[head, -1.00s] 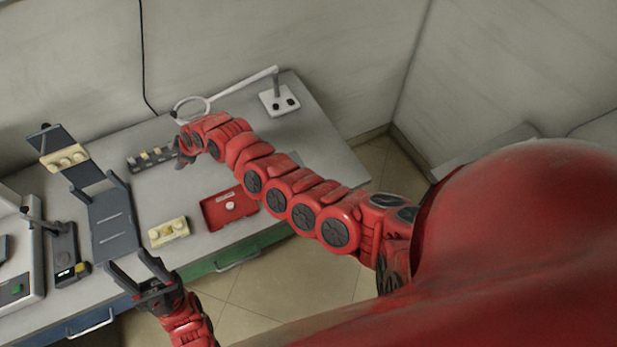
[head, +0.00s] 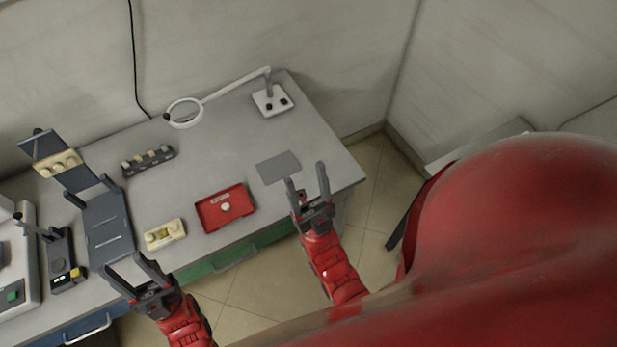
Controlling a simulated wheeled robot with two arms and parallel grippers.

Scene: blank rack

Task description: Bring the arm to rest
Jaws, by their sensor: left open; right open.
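My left gripper (head: 136,272) is open and empty at the front edge of the table, just below the dark grey stand. Its arm comes up from the bottom of the view. My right gripper (head: 307,180) is open and empty near the table's front right edge, beside a flat grey pad. Its red forearm (head: 333,268) hangs over the floor in front of the table.
The grey table (head: 225,108) holds a red tray (head: 240,219) with a round white piece, a cream block (head: 165,234), a dark rack (head: 149,162), a grey pad (head: 278,168), a dark stand (head: 108,226), a ring-headed lamp (head: 236,86) and a device (head: 63,262). Tiled floor lies in front.

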